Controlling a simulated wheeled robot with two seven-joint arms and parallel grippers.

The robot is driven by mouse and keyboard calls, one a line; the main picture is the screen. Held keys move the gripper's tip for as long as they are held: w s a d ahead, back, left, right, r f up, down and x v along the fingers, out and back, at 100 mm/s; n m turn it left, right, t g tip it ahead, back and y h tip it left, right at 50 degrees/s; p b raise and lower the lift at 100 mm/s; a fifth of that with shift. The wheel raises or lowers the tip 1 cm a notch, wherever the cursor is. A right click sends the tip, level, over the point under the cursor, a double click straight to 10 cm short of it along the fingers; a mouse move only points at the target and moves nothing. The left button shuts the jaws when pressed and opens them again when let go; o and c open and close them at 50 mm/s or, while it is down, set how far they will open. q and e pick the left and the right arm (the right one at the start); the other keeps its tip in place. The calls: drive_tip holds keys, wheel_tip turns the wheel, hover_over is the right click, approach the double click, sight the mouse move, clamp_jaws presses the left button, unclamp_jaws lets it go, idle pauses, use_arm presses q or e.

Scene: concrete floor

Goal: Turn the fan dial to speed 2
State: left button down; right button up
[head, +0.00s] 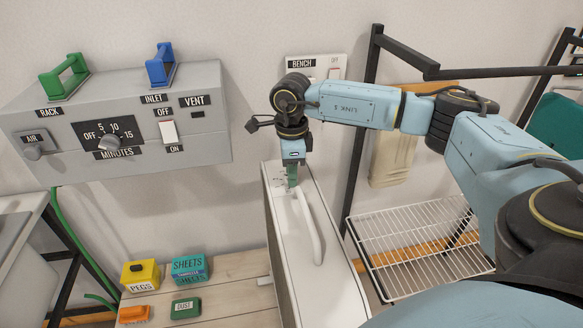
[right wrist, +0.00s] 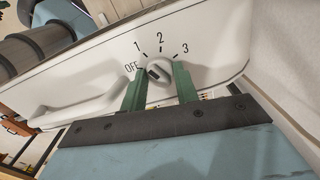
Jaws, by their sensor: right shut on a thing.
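The fan is a tall white box (head: 308,292) with a white carry handle (head: 310,228) on top. My right gripper (head: 292,184) points down at the far end of its top. In the right wrist view, the green fingers of my right gripper (right wrist: 158,88) are shut on the pale round fan dial (right wrist: 160,66), one on each side. The labels OFF, 1, 2 and 3 run in an arc around the dial. A dark mark on the dial lies on its OFF side; its exact setting is hard to tell. The gripper hides the dial in the head view. My left gripper is out of view.
A grey control box (head: 200,140) with a minutes dial, switch and green and blue handles hangs at left. A BENCH switch plate (head: 318,62) is behind my arm. A wire rack (head: 420,250) stands right. Small boxes (head: 188,268) sit on a wooden bench.

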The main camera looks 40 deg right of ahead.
drive_tip(key=m+p, duration=0.1)
drive_tip(key=m, duration=0.3)
drive_tip(key=shift+r+m, duration=0.1)
drive_tip(key=shift+m, duration=0.2)
drive_tip(key=shift+m+p, duration=0.5)
drive_tip(key=shift+m, duration=2)
drive_tip(key=shift+w, duration=0.1)
drive_tip(key=o, duration=1)
wheel_tip(320, 180, up, 13)
drive_tip(key=shift+r, duration=0.15)
